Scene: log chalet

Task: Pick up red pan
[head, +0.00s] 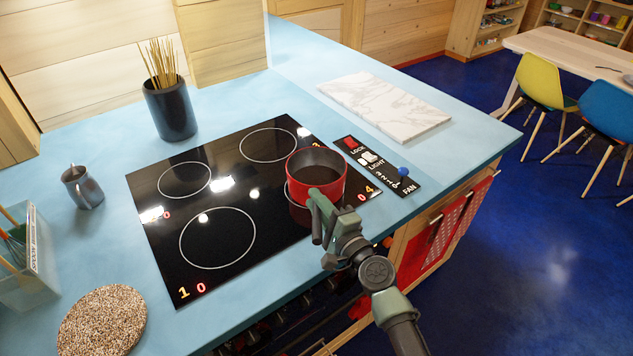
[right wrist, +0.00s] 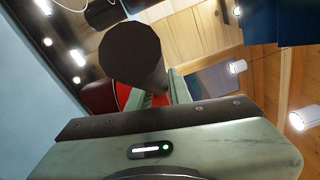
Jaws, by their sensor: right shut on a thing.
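The red pan (head: 330,188) is at the front right of the black cooktop, over the burner there. It is upright, with a dark inside. I cannot tell whether its base touches the glass or is slightly above it. My right gripper (head: 319,208) is at the pan's near side, shut on its handle; the head view mostly hides the handle. In the right wrist view a dark round handle (right wrist: 132,52) sticks out from between the fingers, with the pan's red side (right wrist: 103,97) behind. My left gripper is not in view.
The cooktop (head: 255,190) is otherwise empty, on a blue counter (head: 240,104). A marble board (head: 385,107) and a control panel (head: 375,165) lie to the right. A dark holder of sticks (head: 170,112), a metal jug (head: 84,190) and a round cork mat (head: 102,320) stand left.

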